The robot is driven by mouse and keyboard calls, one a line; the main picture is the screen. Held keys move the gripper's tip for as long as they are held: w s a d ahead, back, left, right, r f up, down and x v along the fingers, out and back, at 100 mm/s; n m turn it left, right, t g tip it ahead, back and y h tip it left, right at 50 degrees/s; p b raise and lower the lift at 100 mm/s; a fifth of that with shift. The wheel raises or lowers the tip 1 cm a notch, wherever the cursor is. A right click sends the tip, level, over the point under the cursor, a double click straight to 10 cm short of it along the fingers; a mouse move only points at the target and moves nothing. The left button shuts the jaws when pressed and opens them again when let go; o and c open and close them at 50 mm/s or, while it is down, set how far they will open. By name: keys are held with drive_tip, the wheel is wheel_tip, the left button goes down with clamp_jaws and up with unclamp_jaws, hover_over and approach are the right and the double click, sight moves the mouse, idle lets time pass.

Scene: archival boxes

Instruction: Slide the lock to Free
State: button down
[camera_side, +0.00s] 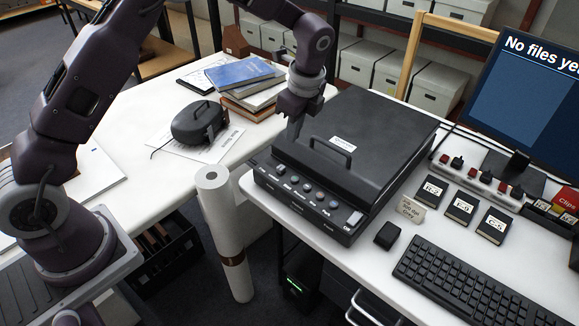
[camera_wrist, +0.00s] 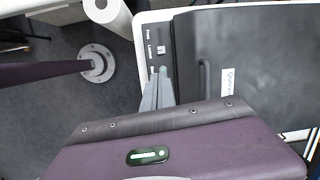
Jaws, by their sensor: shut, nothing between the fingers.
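The scanner (camera_side: 352,150) is a flat black machine with a closed lid on the white desk; its left part also shows in the wrist view (camera_wrist: 250,55). In the wrist view the lock slider (camera_wrist: 161,49) is a small pale piece in a dark strip along the scanner's left edge. The slider appears to be beside Lock. My gripper (camera_side: 292,138) is shut and empty, pointing down at the scanner's left edge. In the wrist view its fingertips (camera_wrist: 160,74) are just below the slider; contact cannot be told.
A lid handle (camera_side: 330,152) rises right of my gripper. A row of buttons (camera_side: 307,192) runs along the scanner's front. Books (camera_side: 245,85) and a dark device (camera_side: 199,122) lie on the left table. A white paper roll (camera_side: 225,230) stands between the tables.

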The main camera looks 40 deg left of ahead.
sight(274, 167)
drive_tip(key=shift+m, duration=0.7)
drive_tip(key=f, duration=0.2)
drive_tip(key=w+f, duration=0.1)
drive_tip(key=f, duration=0.1)
drive_tip(key=shift+w+f, duration=0.1)
drive_tip(key=x, duration=1)
drive_tip(key=shift+s, duration=0.2)
drive_tip(key=shift+a, duration=2.6)
drive_tip(key=v, duration=1)
drive_tip(key=shift+w+d, duration=0.15)
drive_tip(key=shift+d, duration=0.15)
